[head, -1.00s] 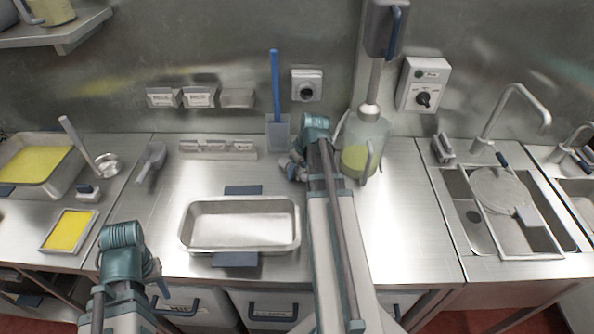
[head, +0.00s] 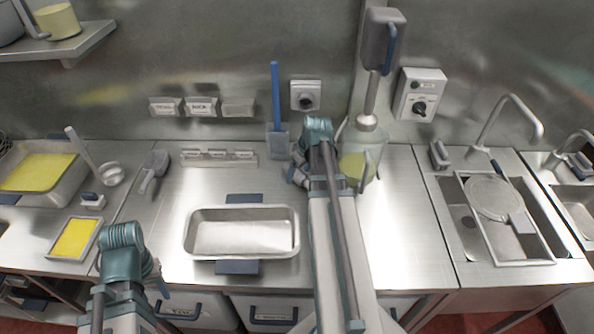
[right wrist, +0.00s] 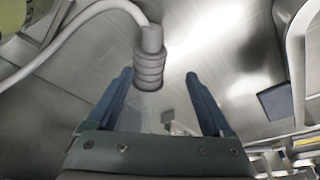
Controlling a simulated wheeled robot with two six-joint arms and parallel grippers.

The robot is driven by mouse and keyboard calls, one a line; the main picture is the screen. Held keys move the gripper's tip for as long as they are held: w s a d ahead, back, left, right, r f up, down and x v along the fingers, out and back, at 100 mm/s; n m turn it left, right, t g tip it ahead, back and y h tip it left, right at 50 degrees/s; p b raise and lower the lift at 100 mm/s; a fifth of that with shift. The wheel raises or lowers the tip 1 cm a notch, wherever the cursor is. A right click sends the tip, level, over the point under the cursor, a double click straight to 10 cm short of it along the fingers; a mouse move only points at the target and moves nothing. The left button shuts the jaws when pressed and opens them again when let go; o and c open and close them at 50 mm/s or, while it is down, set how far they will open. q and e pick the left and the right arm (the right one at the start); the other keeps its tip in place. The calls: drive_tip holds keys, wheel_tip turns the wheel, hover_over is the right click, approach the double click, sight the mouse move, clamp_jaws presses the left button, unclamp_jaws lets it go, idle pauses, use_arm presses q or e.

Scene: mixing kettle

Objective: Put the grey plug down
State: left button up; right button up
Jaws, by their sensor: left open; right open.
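The grey plug (right wrist: 150,65) shows in the right wrist view, a ribbed body on a pale cable (right wrist: 75,30). It is at the fingertips of my right gripper (right wrist: 158,75), between the two spread blue fingers, and they do not close on it. I cannot tell whether it touches a finger. In the head view my right gripper (head: 298,172) is low over the counter, left of the mixing vessel (head: 358,168), and the plug cannot be made out there. My left gripper (head: 156,280) is open and empty at the counter's front edge.
A wall socket (head: 306,95) is above the counter. A blue-handled spatula (head: 276,110) stands at the back. A shallow metal tray (head: 242,235) lies left of my right arm. A sink (head: 505,220) is at the right. The counter right of the vessel is clear.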

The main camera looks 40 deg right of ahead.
drive_tip(key=p+v, duration=0.7)
drive_tip(key=v, duration=0.1)
drive_tip(key=shift+r, duration=0.25)
drive_tip(key=shift+s, duration=0.1)
drive_tip(key=a, duration=0.7)
drive_tip(key=w+a+f+n+g+b, duration=0.1)
drive_tip(key=a, duration=0.6)
drive_tip(key=a+f+g, duration=0.1)
drive_tip(key=a, duration=0.6)
drive_tip(key=shift+w, duration=0.15)
drive_tip(key=s+a+n, duration=0.1)
drive_tip(key=s+a, duration=0.3)
drive_tip(key=a, duration=0.5)
drive_tip(key=s+a+f+g+h+b, duration=0.1)
drive_tip(key=s+a, duration=0.3)
drive_tip(key=a, duration=0.6)
drive_tip(key=shift+f+n+g+b, duration=0.15)
drive_tip(key=shift+n+g+b, duration=0.15)
drive_tip(key=shift+n, duration=0.1)
